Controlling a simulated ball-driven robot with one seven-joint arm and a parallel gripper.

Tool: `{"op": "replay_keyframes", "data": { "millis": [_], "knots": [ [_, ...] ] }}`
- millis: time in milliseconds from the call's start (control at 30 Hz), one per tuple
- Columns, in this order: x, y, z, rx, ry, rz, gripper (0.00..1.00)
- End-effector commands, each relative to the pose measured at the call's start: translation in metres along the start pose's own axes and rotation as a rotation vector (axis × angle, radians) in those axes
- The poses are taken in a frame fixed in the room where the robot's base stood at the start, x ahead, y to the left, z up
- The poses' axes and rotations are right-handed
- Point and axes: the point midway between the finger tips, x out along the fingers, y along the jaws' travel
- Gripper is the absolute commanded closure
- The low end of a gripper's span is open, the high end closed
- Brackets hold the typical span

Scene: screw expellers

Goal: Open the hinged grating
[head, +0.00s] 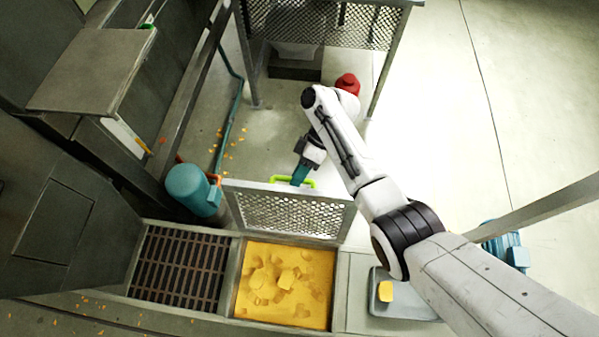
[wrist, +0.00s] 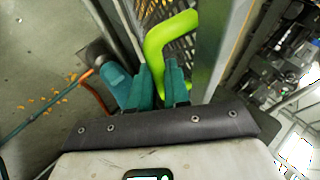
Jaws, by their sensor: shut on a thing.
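The hinged grating (head: 292,212) is a metal frame with a perforated panel. It stands raised along the far edge of a pit filled with yellow material (head: 285,285). A bright green handle (head: 310,183) sits on its top edge. My gripper (head: 300,177) is at this handle, with its teal fingers shut on it. In the wrist view the green handle (wrist: 158,45) runs between the teal fingertips, and the grating's perforated panel (wrist: 182,50) shows behind it. The exact contact of the fingers is partly hidden.
A dark barred grating (head: 180,268) lies flat left of the yellow pit. A teal motor (head: 193,188) stands just left of the raised grating. A grey tray (head: 398,310) with a yellow block is at the right. Open floor (head: 510,120) lies at the far right.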

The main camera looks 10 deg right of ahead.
Motion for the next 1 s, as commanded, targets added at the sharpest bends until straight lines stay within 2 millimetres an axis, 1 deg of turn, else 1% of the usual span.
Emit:
{"op": "replay_keyframes", "data": {
  "millis": [33,67,300,333,567,667,767,1000],
  "knots": [
    [0.007,0.001,0.008,0.015,-0.012,-0.006,1.00],
    [0.007,0.001,0.008,0.015,-0.012,-0.006,0.82],
    [0.005,0.001,0.006,0.010,-0.008,-0.004,0.59],
    [0.005,0.001,0.005,0.009,-0.007,-0.004,0.58],
    [0.002,0.001,0.004,0.006,-0.004,-0.002,0.58],
    [-0.004,0.001,0.003,0.005,-0.003,0.000,0.58],
    [-0.018,0.001,0.003,0.005,-0.001,0.001,0.58],
    [-0.064,0.002,0.004,0.006,-0.002,0.001,0.58]
  ]
}}
